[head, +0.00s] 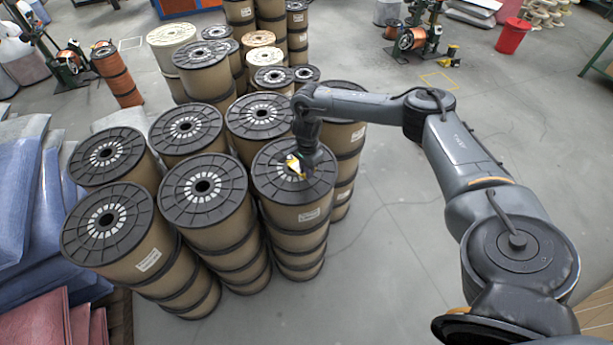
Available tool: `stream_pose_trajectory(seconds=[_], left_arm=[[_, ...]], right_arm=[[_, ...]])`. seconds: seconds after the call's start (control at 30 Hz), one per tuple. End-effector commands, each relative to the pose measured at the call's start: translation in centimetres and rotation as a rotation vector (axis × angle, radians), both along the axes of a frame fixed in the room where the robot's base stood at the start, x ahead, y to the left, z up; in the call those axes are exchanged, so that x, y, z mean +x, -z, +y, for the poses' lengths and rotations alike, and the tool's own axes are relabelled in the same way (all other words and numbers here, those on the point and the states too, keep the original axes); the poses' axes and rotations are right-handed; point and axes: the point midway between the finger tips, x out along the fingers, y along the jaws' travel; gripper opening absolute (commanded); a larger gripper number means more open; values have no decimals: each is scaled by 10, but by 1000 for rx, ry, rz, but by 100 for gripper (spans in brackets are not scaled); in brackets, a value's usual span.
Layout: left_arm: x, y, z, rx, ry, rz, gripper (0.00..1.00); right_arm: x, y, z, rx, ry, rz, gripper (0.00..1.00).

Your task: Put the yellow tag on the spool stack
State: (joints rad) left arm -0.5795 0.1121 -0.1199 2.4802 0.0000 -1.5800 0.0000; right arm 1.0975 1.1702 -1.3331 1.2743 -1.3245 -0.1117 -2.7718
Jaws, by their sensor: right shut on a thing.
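The yellow tag (293,163) is small and bright, at the tip of my right gripper (299,168). My right gripper is shut on it, pointing down over the top of the front-right spool stack (297,218). That stack has a black slotted flange on top and brown wrapped sides. The tag is at or just above the flange; I cannot tell whether it touches. My right forearm and wrist hide part of the stack behind. My left gripper is not in view.
Several more spool stacks (205,195) stand close together to the left and behind. Blue wrapped bundles (20,200) lie at the left edge. A red bin (513,36) and winding machines (415,38) stand at the back. The grey floor (370,285) right of the stacks is clear.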

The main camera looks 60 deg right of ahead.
Motion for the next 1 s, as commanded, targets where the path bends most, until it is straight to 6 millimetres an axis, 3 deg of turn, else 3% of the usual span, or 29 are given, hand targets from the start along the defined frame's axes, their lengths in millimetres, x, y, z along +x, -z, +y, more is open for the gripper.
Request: stream_pose_trajectory(seconds=[0.4,0.87,0.9,1.0], left_arm=[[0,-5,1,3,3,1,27],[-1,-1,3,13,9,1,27],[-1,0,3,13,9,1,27],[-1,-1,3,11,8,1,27]], right_arm=[[1,37,0,-2,1,2,0],[2,45,0,-1,1,-1,0],[1,45,0,-1,1,-1,17],[1,44,0,-1,1,-1,33]])
